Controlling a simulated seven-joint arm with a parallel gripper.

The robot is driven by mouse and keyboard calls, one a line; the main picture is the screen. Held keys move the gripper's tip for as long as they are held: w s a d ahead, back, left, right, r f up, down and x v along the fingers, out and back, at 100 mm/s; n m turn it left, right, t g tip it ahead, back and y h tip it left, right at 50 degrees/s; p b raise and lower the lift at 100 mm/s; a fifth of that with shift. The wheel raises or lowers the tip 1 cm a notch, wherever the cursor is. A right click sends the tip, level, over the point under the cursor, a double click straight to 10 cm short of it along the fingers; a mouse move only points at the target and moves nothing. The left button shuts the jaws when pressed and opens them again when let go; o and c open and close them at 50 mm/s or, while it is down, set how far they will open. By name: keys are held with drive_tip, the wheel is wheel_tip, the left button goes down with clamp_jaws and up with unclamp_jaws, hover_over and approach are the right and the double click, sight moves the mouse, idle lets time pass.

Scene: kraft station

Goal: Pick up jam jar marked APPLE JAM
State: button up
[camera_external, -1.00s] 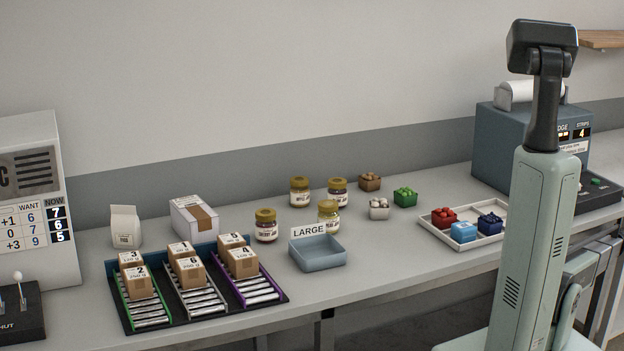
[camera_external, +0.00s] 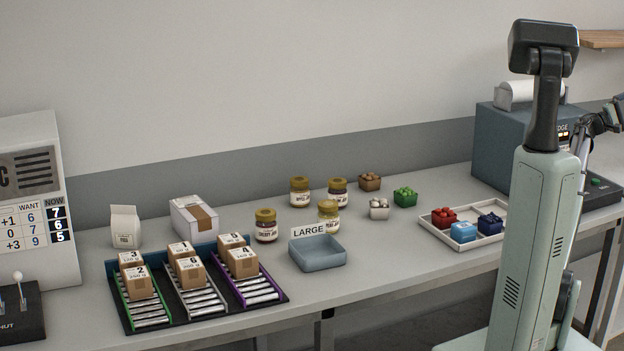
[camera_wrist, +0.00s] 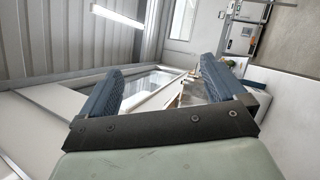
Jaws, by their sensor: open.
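Several jam jars with gold lids stand upright on the counter in the external view. The back left jar (camera_external: 300,192) has a small label that seems to begin with "APPLE", though it is hard to read. The back right jar (camera_external: 338,192) has a label too small to read. The front left jar (camera_external: 266,226) is dark red and seems to read "CHERRY JAM". The front right jar (camera_external: 328,216) is yellowish, its label partly hidden by the "LARGE" sign. My gripper (camera_wrist: 160,80) is open and empty in the wrist view, facing the room, with no jar between its fingers.
A blue-grey tray (camera_external: 318,262) with the "LARGE" sign stands in front of the jars. Boxes on roller lanes (camera_external: 190,308) lie left. Small baskets (camera_external: 405,197) and a white tray (camera_external: 463,238) stand right. A blue-grey printer (camera_external: 497,150) is at the far right.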

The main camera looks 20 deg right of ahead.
drive_tip(key=w+a+r+n+t+y, duration=0.1)
drive_tip(key=w+a+r, duration=0.2)
drive_tip(key=w+a, duration=0.65)
drive_tip(key=w+a+r+n+t, duration=0.15)
drive_tip(key=w+a, duration=0.35)
drive_tip(key=a, duration=1)
drive_tip(key=w+a+r+t+y, duration=0.15)
drive_tip(key=w+a+r, duration=0.25)
drive_tip(key=w+a, duration=0.6)
drive_tip(key=n+t+y, duration=0.5)
drive_tip(key=n+y, duration=1.2)
drive_tip(key=y, duration=0.1)
hover_over(301, 179)
wheel_tip(301, 179, down, 24)
drive_tip(key=shift+f, duration=0.25)
drive_tip(key=shift+s+a+f, duration=0.1)
drive_tip(key=shift+f, duration=0.1)
wheel_tip(301, 179, down, 8)
drive_tip(key=shift+r, duration=0.1)
drive_tip(key=shift+w+a+f, duration=0.1)
drive_tip(key=shift+w+f, duration=0.05)
drive_tip(key=shift+f, duration=1.25)
drive_tip(key=shift+w+a+f, duration=0.1)
drive_tip(key=shift+w+f, duration=0.05)
drive_tip(key=shift+f, duration=1.25)
drive_tip(key=c, duration=1.4)
